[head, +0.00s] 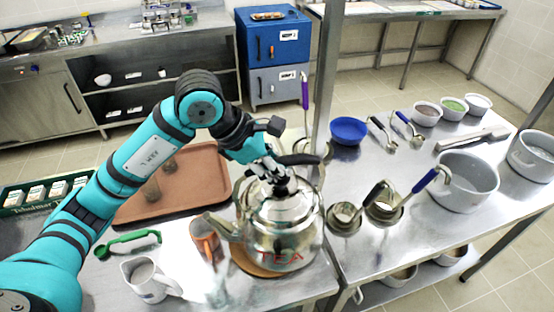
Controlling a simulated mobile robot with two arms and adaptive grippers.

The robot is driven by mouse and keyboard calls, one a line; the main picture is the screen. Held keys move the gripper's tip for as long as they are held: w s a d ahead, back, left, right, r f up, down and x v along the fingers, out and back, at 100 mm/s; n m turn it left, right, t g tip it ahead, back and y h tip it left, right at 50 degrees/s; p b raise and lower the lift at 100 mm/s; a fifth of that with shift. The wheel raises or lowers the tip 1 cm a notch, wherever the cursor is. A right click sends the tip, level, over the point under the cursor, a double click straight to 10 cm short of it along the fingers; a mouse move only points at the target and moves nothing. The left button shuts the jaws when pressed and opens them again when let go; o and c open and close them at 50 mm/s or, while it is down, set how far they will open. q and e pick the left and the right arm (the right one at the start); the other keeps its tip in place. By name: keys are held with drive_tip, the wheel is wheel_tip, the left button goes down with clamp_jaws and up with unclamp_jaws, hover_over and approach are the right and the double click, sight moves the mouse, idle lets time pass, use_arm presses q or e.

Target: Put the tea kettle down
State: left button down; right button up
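The steel tea kettle (283,228) with red letters reading TEA stands upright at the front of the steel counter, its spout to the left. A round brown board (243,262) shows under it. Its black handle (300,160) arches over the lid. My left gripper (270,172) is right above the kettle's lid, at the handle. The fingers overlap the handle and lid knob, so I cannot tell whether they are closed on either. Whether the kettle's base fully touches the board is hard to see. My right gripper is not in view.
A brown tray (205,185) with cups lies behind my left arm. Ladles in round wells (384,208) and a steel pot (465,182) are to the right.

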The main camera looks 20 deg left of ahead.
use_arm(q)
drive_tip(key=shift+w, duration=0.15)
drive_tip(key=c, duration=1.8)
unclamp_jaws()
drive_tip(key=o, duration=0.4)
drive_tip(key=shift+s, duration=0.2)
drive_tip(key=shift+o, duration=0.6)
drive_tip(key=shift+r, duration=0.1)
drive_tip(key=shift+a+r, duration=0.15)
drive_tip(key=shift+r, duration=0.05)
drive_tip(key=b+v, duration=0.2)
drive_tip(key=v, duration=0.8)
drive_tip(key=shift+s+r, duration=0.2)
drive_tip(key=shift+s+a+r, duration=0.15)
drive_tip(key=shift+a+r, duration=0.1)
drive_tip(key=shift+r, duration=0.15)
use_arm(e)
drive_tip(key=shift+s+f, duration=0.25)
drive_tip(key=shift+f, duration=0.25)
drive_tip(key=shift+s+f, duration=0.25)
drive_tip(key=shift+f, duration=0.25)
